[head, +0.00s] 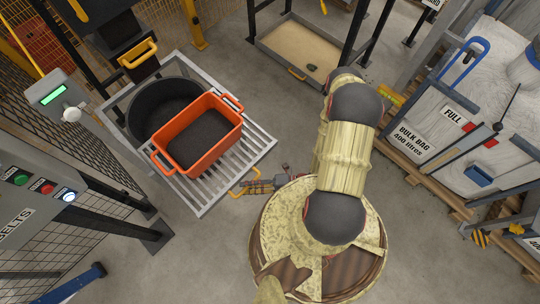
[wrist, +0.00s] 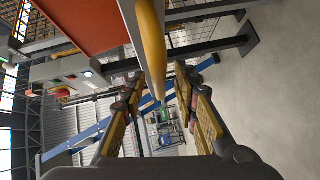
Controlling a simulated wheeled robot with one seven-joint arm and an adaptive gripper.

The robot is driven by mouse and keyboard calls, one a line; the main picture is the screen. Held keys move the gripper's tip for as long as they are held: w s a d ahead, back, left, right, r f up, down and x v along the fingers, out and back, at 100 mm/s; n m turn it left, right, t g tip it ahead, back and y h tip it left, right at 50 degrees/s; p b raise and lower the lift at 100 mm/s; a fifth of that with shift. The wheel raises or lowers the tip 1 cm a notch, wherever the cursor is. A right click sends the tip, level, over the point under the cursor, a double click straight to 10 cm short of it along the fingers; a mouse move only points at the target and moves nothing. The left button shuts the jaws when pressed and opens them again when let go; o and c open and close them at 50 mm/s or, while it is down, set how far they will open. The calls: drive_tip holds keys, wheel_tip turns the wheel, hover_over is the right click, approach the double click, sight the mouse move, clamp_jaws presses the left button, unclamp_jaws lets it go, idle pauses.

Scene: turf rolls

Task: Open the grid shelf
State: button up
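The grid shelf (head: 255,146) is a grey slatted metal rack in the head view, left of the middle. My gripper (head: 248,184) is close to the shelf's front right corner, by a yellow handle (head: 236,191). In the wrist view my gripper (wrist: 158,85) has its two fingers apart. A yellow bar (wrist: 152,45), apparently the handle, runs along a grey edge between the fingertips. I cannot tell whether the fingers touch it.
A control panel (head: 35,195) with lit buttons stands at left, near a mesh fence. A sand-coloured tray (head: 305,50) lies at the back. A bulk bag bin (head: 440,125) on a pallet is at right. Grey floor around the shelf's front is clear.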

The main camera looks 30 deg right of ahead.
drive_tip(key=v, duration=1.1)
drive_tip(key=shift+s+d, duration=0.15)
drive_tip(key=shift+d, duration=0.05)
idle(0.4)
